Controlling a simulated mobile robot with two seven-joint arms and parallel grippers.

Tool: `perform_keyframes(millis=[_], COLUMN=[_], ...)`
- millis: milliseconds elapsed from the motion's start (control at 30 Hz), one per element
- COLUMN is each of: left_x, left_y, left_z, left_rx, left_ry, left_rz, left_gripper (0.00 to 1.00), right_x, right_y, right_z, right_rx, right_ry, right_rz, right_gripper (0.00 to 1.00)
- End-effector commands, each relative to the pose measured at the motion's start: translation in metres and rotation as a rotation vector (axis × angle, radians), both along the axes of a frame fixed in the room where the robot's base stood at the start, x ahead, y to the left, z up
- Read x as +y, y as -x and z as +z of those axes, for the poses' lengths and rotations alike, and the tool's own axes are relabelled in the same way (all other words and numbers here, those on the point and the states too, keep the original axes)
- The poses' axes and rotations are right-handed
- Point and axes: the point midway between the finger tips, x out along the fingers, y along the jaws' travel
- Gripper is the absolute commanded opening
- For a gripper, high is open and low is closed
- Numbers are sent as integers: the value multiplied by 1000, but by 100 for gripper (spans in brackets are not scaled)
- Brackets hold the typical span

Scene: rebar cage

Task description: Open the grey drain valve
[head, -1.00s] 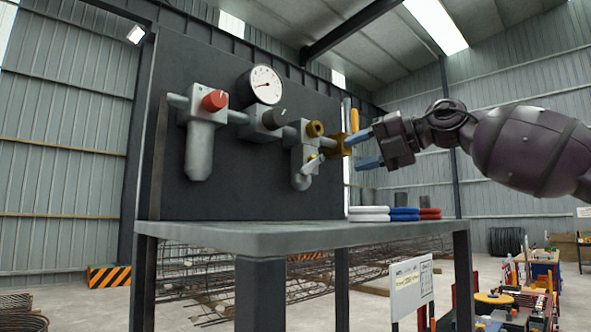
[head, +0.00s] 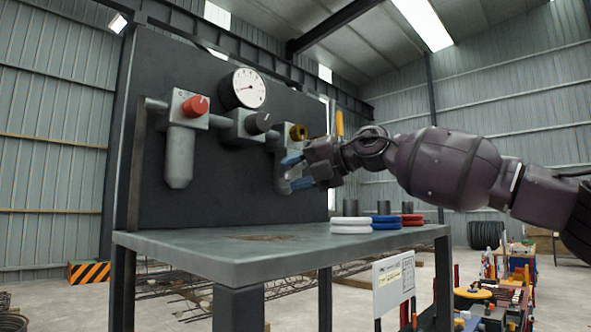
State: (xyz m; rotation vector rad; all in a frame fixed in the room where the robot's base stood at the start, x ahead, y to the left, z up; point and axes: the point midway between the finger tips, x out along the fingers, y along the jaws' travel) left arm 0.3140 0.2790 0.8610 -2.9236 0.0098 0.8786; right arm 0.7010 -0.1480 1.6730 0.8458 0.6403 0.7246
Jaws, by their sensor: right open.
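The rightmost grey unit (head: 281,180) on the dark panel has a bowl below it and a brass knob (head: 298,132) at its top. The grey drain valve is on this unit, but my right gripper covers that area, so its handle cannot be made out now. My right gripper (head: 293,171) comes in from the right and is open. Its two blue fingers are one above the other, pointing left, at the front of the unit's bowl. Whether they touch it or the valve handle cannot be told. My left gripper is not in view.
A red knob (head: 195,105), a grey knob (head: 259,122) and a round gauge (head: 249,88) are to the left. A yellow upright handle (head: 339,122) stands behind my gripper. White, blue and red rings (head: 385,223) lie on the bench (head: 200,245), whose left part is clear.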

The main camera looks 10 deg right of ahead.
Motion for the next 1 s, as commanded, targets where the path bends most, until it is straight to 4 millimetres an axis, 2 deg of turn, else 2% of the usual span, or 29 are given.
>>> perform_keyframes(millis=[267,367,567,600,1000], left_x=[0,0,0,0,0], left_y=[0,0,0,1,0], left_z=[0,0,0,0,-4], left_rx=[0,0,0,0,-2], left_ry=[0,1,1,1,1], left_rz=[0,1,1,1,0], left_gripper=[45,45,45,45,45], right_x=[1,1,1,1,-1], right_y=[-1,-1,-1,-1,-2], right_z=[0,0,0,0,-4], right_rx=[0,0,0,0,-43], right_ry=[0,0,0,0,65], right_rz=[-1,-1,-1,-1,-1], right_gripper=[45,32,2,0,0])
